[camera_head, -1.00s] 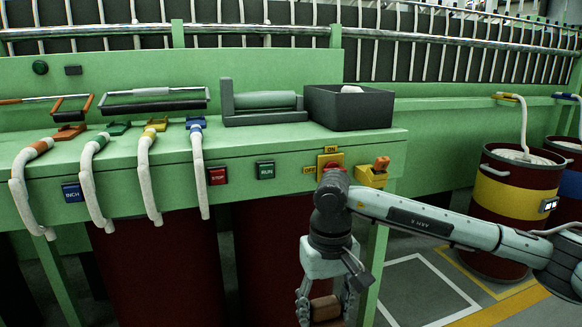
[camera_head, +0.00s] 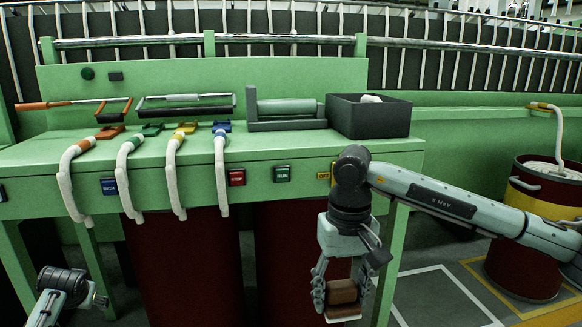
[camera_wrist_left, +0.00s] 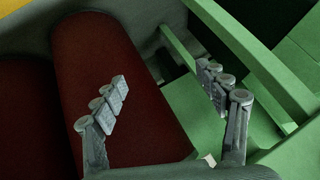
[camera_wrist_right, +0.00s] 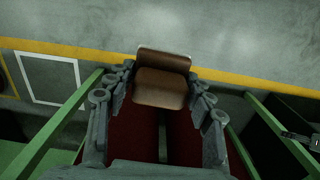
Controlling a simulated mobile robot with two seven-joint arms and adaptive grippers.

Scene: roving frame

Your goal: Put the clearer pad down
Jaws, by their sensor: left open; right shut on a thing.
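The clearer pad (camera_head: 343,312) is a brown block with a pale lower edge. My right gripper (camera_head: 340,290) is shut on it and holds it in the air, low in front of the green bench. In the right wrist view the pad (camera_wrist_right: 160,88) sits between the fingertips of the right gripper (camera_wrist_right: 160,82), above the floor. My left arm shows at the lower left of the head view, its fingers out of frame. In the left wrist view the left gripper (camera_wrist_left: 163,85) is open and empty, near a dark red drum and green framework.
The green bench (camera_head: 290,150) carries a dark grey box (camera_head: 368,118) with a white item inside, a green roller (camera_head: 287,107) in a grey cradle, wire-handled tools and several white hoses with coloured ends. A red and yellow drum (camera_head: 525,245) stands right.

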